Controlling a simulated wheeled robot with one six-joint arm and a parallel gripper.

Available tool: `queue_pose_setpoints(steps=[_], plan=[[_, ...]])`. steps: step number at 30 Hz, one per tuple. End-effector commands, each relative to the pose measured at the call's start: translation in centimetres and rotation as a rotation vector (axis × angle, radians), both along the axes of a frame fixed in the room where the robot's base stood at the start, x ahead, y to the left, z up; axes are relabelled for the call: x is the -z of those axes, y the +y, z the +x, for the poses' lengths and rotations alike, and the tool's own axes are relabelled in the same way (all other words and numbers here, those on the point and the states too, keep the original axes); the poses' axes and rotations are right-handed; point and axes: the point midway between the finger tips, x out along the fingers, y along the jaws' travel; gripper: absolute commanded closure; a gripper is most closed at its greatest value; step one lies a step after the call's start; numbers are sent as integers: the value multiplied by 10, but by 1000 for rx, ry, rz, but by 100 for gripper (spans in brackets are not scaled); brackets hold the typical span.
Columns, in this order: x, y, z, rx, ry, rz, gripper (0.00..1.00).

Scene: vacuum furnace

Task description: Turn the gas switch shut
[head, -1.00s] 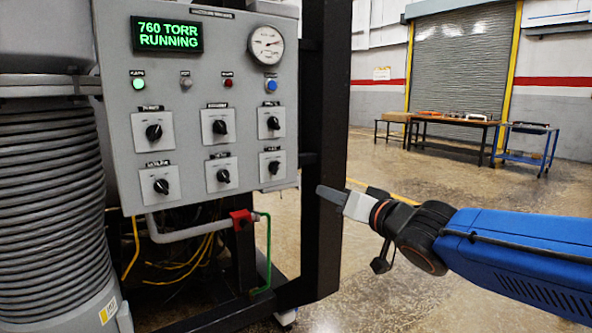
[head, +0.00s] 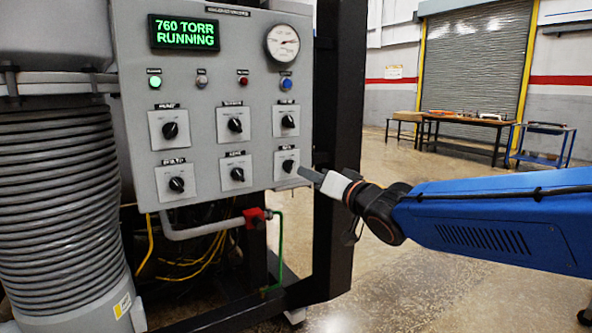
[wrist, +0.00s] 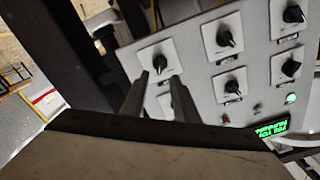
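The grey control panel (head: 200,105) carries two rows of black rotary switches on pale square plates. The labels are too small to read, so I cannot tell by name which is the gas switch. My gripper (head: 308,174) is just right of the bottom-right switch (head: 288,165), near the panel's edge. In the wrist view the panel is turned over, and this switch (wrist: 160,63) lies just beyond and between the fingertips of my gripper (wrist: 158,76). The fingers are apart with nothing held between them. I cannot tell whether they touch the knob.
Above the switches are a green display (head: 184,33), a dial gauge (head: 283,42) and several small lamps. A red valve (head: 255,217) on a grey pipe sits below. A black post (head: 340,120) stands right of the panel.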

Motion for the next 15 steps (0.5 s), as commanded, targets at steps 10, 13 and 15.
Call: queue_pose_setpoints(steps=[10,13,15], plan=[[0,29,43,-1,1,0,73],[0,36,53,0,1,0,73],[0,39,58,0,1,1,73]])
